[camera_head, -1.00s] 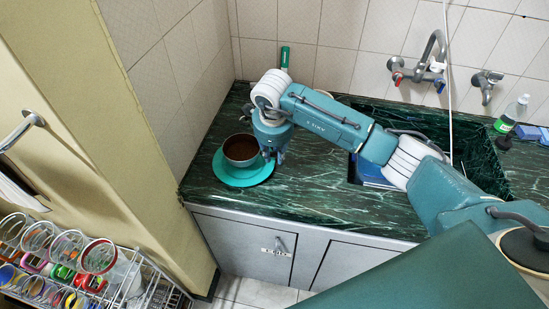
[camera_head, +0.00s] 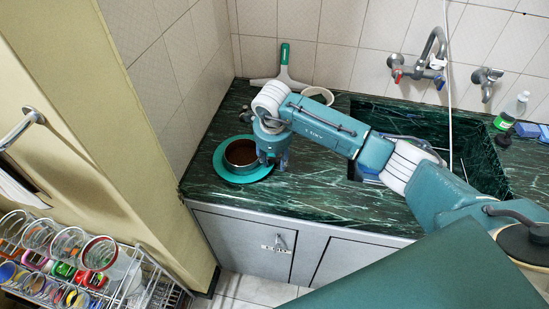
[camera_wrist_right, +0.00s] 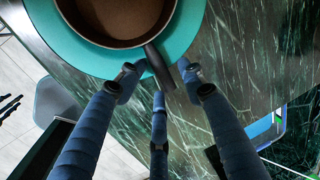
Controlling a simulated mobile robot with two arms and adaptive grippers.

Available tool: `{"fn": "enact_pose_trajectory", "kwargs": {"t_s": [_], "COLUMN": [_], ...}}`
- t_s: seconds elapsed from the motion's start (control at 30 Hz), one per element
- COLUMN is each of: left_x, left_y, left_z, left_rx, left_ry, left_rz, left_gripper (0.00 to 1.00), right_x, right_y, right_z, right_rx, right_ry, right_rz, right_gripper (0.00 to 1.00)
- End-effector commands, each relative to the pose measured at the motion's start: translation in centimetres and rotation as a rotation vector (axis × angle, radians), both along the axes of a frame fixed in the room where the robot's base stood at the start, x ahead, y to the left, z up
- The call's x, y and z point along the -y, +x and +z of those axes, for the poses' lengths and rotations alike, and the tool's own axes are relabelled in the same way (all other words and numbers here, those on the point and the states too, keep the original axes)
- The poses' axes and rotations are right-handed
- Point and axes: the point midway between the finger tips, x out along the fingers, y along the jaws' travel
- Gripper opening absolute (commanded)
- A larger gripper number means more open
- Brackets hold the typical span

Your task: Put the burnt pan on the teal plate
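The burnt pan (camera_head: 241,153), dark brown inside with a grey rim, sits upright on the teal plate (camera_head: 222,170) at the left of the counter. The pan also shows in the wrist view (camera_wrist_right: 120,18), with its short dark handle (camera_wrist_right: 158,66) pointing toward my right gripper. The teal plate rim (camera_wrist_right: 58,40) shows around it. My right gripper (camera_head: 272,164) is beside the pan on its right. In the wrist view its fingertips (camera_wrist_right: 160,76) are spread on both sides of the handle, with gaps to it. My left gripper is not identifiable in these views.
A squeegee with a green handle (camera_head: 284,56) and a white bowl (camera_head: 318,95) are behind my right arm. A sink (camera_head: 470,140) is at the right, with a bottle (camera_head: 511,110) beside it. A dish rack (camera_head: 150,290) stands lower left. The front counter is clear.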

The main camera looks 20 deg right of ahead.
Motion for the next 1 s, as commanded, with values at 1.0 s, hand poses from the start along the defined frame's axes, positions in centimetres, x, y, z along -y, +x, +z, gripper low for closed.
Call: {"fn": "enact_pose_trajectory", "kwargs": {"t_s": [1.0], "left_x": [0.0], "left_y": [0.1], "left_z": [-2.9], "left_rx": [0.001], "left_ry": [0.000], "left_rz": [0.000], "left_gripper": [0.40], "right_x": [-1.1], "right_y": [-2.2], "right_z": [12.2], "right_rx": [-0.002], "right_ry": [-0.001], "right_rz": [0.001], "right_gripper": [0.40]}}
